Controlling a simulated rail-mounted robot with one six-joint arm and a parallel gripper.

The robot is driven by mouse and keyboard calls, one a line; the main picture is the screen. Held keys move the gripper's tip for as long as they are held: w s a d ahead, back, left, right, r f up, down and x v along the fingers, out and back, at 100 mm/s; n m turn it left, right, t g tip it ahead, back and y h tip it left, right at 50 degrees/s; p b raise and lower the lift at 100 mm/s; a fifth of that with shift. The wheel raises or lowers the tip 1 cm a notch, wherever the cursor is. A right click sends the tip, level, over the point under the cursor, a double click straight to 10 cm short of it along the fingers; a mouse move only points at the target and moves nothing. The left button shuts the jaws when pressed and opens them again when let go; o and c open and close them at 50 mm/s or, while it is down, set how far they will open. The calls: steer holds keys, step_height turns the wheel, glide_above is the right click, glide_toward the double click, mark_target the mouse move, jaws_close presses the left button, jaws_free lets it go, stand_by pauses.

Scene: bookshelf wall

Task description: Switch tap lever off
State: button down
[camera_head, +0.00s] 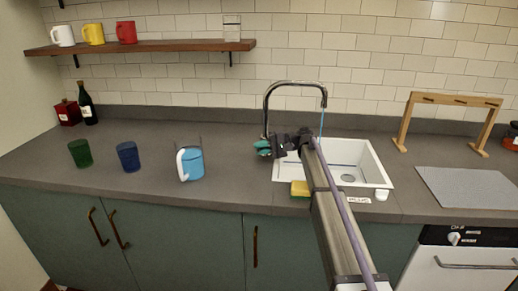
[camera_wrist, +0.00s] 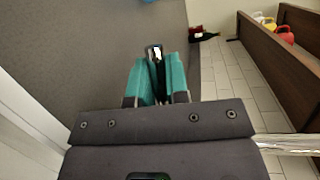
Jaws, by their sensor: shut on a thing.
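The chrome tap (camera_head: 266,104) arches over the white sink in the head view. A thin blue stream of water (camera_head: 321,124) runs from its spout. My gripper (camera_head: 263,147) is at the foot of the tap, on its left side, and hides the lever there. In the wrist view the teal fingers of my gripper (camera_wrist: 158,66) are close together. They are shut on the shiny metal tap lever (camera_wrist: 154,50), whose end shows between the fingertips.
The white sink (camera_head: 371,168) lies right of my gripper, with a yellow sponge (camera_head: 300,188) at its front edge. A blue-filled jug (camera_head: 191,169) and blue (camera_head: 128,157) and green (camera_head: 80,154) cups stand left. A wooden rack (camera_head: 450,99) stands right.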

steer(key=c, duration=1.1)
jaws_free()
steer(key=shift+c, duration=0.2)
steer(key=p+v, duration=0.1)
steer(key=v, duration=0.6)
steer(key=shift+d, duration=0.2)
steer(key=shift+c, duration=0.2)
